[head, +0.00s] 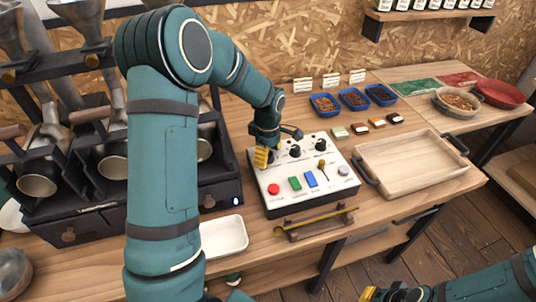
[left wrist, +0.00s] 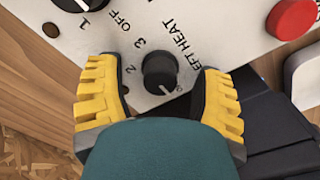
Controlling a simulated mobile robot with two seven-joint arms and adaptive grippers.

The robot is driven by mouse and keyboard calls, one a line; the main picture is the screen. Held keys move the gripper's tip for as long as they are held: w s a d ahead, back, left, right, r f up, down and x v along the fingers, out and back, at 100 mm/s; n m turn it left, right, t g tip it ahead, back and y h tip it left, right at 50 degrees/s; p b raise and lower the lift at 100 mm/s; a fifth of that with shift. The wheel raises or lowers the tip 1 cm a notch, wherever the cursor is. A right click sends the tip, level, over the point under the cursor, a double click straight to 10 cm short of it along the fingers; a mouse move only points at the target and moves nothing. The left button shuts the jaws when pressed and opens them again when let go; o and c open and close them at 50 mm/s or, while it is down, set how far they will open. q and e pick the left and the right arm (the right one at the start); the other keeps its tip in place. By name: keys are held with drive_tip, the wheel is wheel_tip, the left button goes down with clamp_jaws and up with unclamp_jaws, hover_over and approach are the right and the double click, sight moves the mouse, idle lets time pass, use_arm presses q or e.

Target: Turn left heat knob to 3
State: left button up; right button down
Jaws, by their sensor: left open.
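The white control panel (head: 328,194) stands on the wooden bench in the head view. My left gripper (head: 263,158) is over its far left corner and hides the left heat knob there. In the left wrist view the black left heat knob (left wrist: 160,71) sits between the two yellow fingertips of my left gripper (left wrist: 162,92). The fingers are open, with a gap on each side of the knob. Marks 2, 3 and OFF and the label LEFT HEAT show around it. A pale pointer line shows on the knob's lower side. My right gripper (head: 390,294) is at the bottom edge, partly cut off.
The panel also carries other black knobs (head: 295,151), a red button (head: 274,189), green and blue switches and a small lever. A wooden tray (head: 410,168) stands to its right, a white dish (head: 224,236) to its front left. Roasting machines fill the left side.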

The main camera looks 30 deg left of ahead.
use_arm(q)
clamp_jaws()
